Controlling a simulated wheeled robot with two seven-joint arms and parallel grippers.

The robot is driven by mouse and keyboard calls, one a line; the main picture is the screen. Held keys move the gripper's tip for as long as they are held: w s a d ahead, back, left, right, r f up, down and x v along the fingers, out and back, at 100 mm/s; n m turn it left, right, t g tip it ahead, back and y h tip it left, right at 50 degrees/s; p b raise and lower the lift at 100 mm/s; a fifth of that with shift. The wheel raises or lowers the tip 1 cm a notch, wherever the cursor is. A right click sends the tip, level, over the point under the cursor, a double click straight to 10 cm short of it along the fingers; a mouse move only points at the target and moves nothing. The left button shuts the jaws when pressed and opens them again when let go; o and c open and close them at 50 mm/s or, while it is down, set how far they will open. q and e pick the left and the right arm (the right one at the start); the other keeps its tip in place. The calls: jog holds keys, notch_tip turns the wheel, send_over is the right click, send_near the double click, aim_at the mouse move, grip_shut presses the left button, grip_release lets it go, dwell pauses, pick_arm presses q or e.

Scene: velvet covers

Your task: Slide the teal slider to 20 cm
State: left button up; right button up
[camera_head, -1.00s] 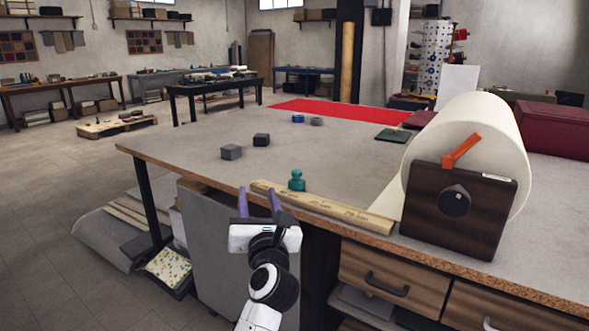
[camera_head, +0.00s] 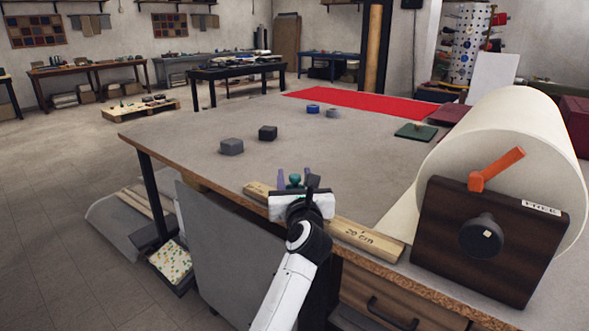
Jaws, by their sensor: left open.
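The teal slider (camera_head: 295,178) shows as a small knob above my left gripper, on or just behind the wooden ruler (camera_head: 345,232) along the table's front edge. The ruler carries a "20 cm" mark (camera_head: 358,235) to the right of the gripper. My left gripper (camera_head: 297,180) is open, with its purple fingers pointing away from me on either side of the slider in this view. The gripper body hides the slider's base and the ruler's middle, so I cannot tell whether the fingers touch the slider. My right gripper is not in view.

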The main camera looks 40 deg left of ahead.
pick_arm(q)
jog(key=shift+x, duration=2.2)
grip_shut()
